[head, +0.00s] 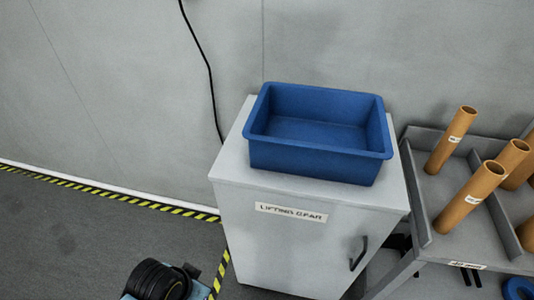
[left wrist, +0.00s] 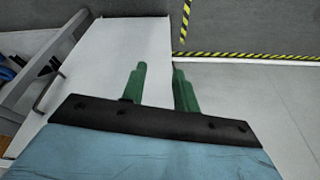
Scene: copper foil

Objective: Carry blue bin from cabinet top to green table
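The blue bin (head: 315,155) is an open, empty rectangular tub. It sits upright on the light grey top of the cabinet (head: 290,240), which is labelled "LIFTING GEAR". My left gripper (left wrist: 160,68) shows in the left wrist view with two green fingers apart and nothing between them. A pale face of the cabinet (left wrist: 125,45) lies beyond the fingers in that view; the bin does not show there. In the head view only a black and blue part of my arm shows at the bottom left, apart from the bin. My right gripper and the green table are not in view.
A grey rack (head: 465,240) with several brown cardboard tubes (head: 470,195) stands right of the cabinet. A black cable (head: 210,75) hangs on the grey wall behind. Yellow-black tape (head: 110,195) edges the floor. The floor left of the cabinet is clear.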

